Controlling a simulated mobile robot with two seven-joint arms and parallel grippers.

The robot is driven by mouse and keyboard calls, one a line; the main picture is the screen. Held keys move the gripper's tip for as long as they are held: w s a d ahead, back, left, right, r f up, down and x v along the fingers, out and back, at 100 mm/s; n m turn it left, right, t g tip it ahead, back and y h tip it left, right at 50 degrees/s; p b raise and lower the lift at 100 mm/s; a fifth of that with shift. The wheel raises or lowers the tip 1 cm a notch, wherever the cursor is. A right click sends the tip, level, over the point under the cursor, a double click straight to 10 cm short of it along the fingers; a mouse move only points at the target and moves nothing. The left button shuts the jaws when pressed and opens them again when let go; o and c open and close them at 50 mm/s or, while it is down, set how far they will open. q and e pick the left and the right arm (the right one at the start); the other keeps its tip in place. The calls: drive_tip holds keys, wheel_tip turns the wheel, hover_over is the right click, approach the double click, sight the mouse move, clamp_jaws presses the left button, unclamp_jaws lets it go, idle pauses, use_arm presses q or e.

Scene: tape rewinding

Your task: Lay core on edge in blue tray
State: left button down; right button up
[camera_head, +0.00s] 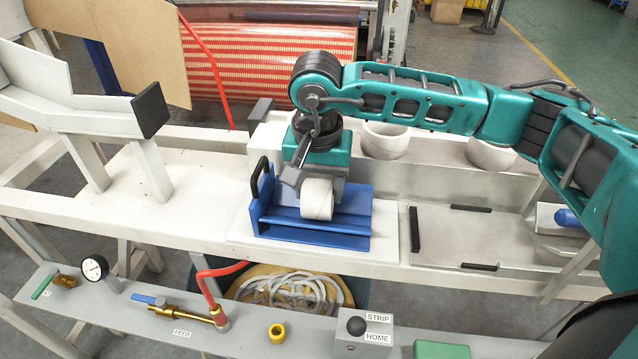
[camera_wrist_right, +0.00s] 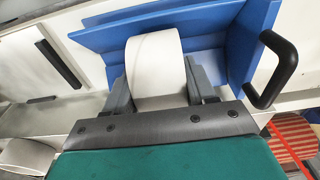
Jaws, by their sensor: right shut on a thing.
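My right gripper (camera_head: 318,184) reaches down from behind and is shut on the core. In the right wrist view the core (camera_wrist_right: 156,62) sits between the two grey fingers of the right gripper (camera_wrist_right: 156,88), with the blue tray (camera_wrist_right: 205,20) under and around it. The tray's black handle (camera_head: 259,176) is at its left end. Whether the core's underside touches the tray floor is hard to tell. My left gripper is out of view.
A recessed plate (camera_head: 470,235) with black stops lies right of the tray. A control panel with a STRIP/HOME knob (camera_head: 356,326) runs along the front.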

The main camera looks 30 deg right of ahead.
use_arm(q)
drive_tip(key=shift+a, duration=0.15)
use_arm(e)
drive_tip(key=o, duration=0.9)
drive_tip(key=shift+r, duration=0.1)
use_arm(q)
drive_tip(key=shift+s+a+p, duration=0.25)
drive_tip(key=shift+p, duration=0.4)
use_arm(e)
drive_tip(key=r, duration=0.8)
drive_tip(key=s+r, duration=0.1)
drive_tip(key=r, duration=0.3)
drive_tip(key=shift+a+r, duration=0.35)
drive_tip(key=shift+a, duration=0.05)
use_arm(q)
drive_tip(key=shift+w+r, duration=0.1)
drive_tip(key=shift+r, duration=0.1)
